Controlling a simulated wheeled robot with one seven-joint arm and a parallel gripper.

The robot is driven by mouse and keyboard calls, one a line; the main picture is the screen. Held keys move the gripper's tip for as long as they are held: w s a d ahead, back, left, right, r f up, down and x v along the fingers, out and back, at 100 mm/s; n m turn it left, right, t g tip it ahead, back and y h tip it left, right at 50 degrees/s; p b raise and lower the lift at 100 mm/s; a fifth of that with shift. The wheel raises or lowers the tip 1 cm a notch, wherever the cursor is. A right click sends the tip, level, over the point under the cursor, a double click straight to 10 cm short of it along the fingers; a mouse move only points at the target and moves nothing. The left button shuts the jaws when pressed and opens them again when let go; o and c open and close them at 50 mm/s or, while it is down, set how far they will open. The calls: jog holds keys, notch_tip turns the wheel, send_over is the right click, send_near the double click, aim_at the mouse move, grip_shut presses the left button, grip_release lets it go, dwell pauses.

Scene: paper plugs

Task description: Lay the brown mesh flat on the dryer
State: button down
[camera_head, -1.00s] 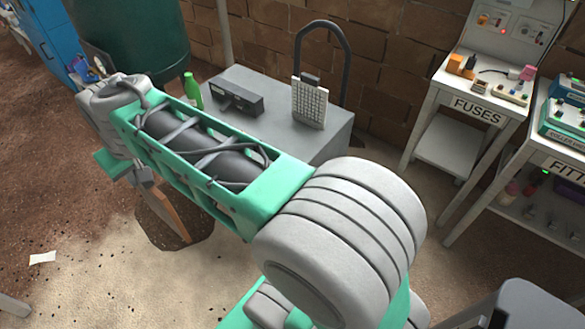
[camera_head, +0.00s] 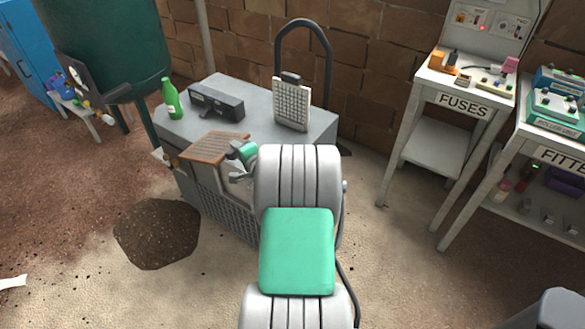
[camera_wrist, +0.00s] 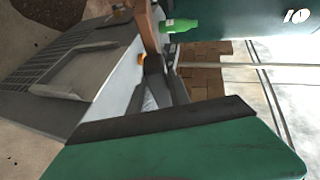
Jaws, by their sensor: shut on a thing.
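The brown mesh (camera_head: 213,147) is a thin tan panel. In the head view it lies roughly level at the front left edge of the grey dryer (camera_head: 265,100). I cannot tell whether it touches the top. In the wrist view the brown mesh (camera_wrist: 148,22) shows edge-on as a narrow strip, and my gripper (camera_wrist: 154,64) is shut on it. The dryer's grey body (camera_wrist: 60,105) fills the left of that view. In the head view my arm hides much of the gripper and part of the dryer's front.
A green bottle (camera_head: 172,98), a dark box (camera_head: 216,104) and a pale grid panel (camera_head: 292,104) stand on the dryer top. A dark hoop (camera_head: 328,60) rises behind them. A green tank (camera_head: 110,45) is at the left, and the fuses table (camera_head: 462,92) is at the right.

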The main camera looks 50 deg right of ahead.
jog(key=s+d+f+m+g+h+b, duration=0.1)
jog(key=s+d+f+m+h+b, duration=0.1)
jog(key=s+d+f+m+h, duration=0.2)
jog(key=s+d+m+h, duration=0.3)
jog(key=s+d, duration=0.3)
jog(key=s, duration=0.2)
jog(key=shift+s+d+h, duration=0.35)
jog(key=shift+s+h, duration=0.05)
jog(key=shift+h, duration=0.5)
jog(key=shift+f, duration=0.2)
notch_tip(320, 180, down, 9)
jog(key=w+b, duration=0.1)
jog(key=b, duration=0.6)
jog(key=shift+w+d+r+b, duration=0.15)
jog(key=shift+w+d+b, duration=0.1)
jog(key=shift+w+b, duration=0.15)
jog(key=shift+f+b, duration=0.6)
jog(key=shift+b, duration=0.05)
jog(key=c, duration=1.1)
grip_release()
jog(key=shift+s, duration=0.1)
